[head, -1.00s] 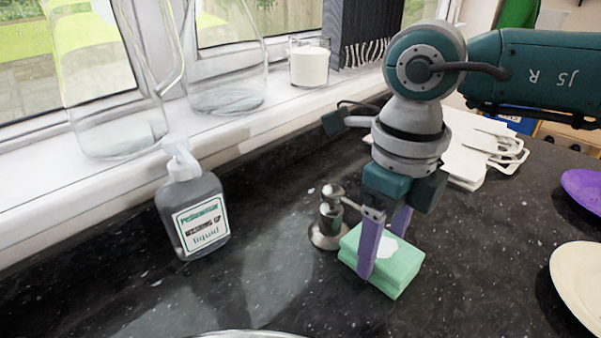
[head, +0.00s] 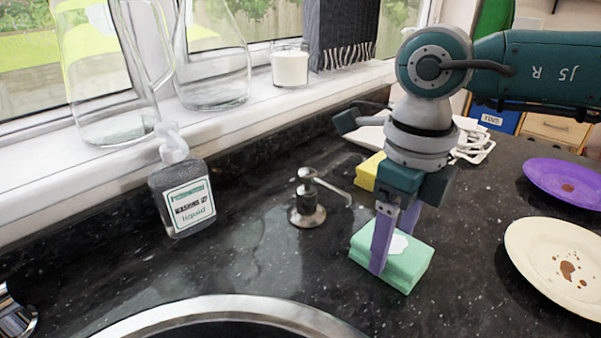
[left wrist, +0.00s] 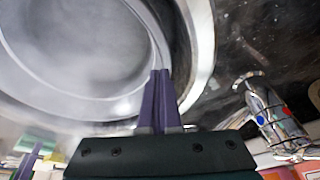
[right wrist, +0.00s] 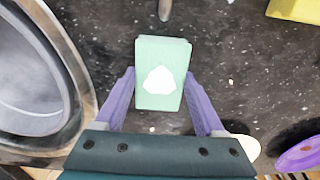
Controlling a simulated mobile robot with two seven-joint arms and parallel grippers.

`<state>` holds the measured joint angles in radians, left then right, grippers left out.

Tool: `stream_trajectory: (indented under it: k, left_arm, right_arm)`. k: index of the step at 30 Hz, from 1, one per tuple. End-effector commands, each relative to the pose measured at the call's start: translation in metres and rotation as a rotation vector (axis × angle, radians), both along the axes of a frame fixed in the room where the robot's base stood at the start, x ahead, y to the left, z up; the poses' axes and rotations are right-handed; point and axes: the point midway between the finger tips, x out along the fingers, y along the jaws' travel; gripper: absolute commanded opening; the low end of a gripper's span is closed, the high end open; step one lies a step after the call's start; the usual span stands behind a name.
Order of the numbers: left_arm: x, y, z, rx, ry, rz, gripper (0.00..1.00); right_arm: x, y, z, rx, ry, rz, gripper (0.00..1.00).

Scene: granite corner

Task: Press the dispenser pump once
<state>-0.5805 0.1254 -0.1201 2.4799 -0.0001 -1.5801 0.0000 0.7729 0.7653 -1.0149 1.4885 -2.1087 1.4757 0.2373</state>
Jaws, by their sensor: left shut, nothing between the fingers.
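A metal dispenser pump (head: 306,212) stands upright on the dark counter behind the sink, its spout pointing right. Its spout tip (right wrist: 165,10) shows at the top of the right wrist view. My right gripper (head: 390,255) holds a green sponge (head: 412,262) between its purple fingers, right of the pump and clear of the spout. A white patch lies on top of the sponge (right wrist: 161,105), also plain in the right wrist view. My left gripper (left wrist: 161,75) is shut and empty, seen against the sink in the left wrist view; it is outside the head view.
A washing-up liquid bottle (head: 184,198) stands left of the pump. The sink rim (head: 225,305) is in front. A yellow sponge (head: 368,171) lies behind my right gripper. A soiled cream plate (head: 545,255) and purple plate (head: 560,182) are at right. Glass jugs line the sill.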

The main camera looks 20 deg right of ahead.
Motion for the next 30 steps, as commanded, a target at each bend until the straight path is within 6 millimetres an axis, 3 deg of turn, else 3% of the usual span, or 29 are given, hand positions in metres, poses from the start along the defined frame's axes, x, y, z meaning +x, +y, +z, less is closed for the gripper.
stream_trajectory:
  k: [1,7,17,30]
  left_arm:
    - [0.0,0.0,0.0,0.0,0.0,-0.001,0.0]
    - [0.0,0.0,0.0,0.0,0.0,0.0,0.0]
    - [0.0,0.0,0.0,-0.002,-0.001,0.002,0.0]
    - [0.0,-0.003,0.0,-0.01,-0.001,0.006,0.0]
  right_arm:
    - [0.0,0.0,0.0,0.0,0.0,0.0,0.77]
    - [0.0,0.0,0.0,0.0,0.0,0.0,0.99]
    - [0.001,0.0,0.006,0.0,-0.001,0.001,1.0]
    - [0.001,0.0,0.082,0.0,-0.004,0.0,1.0]
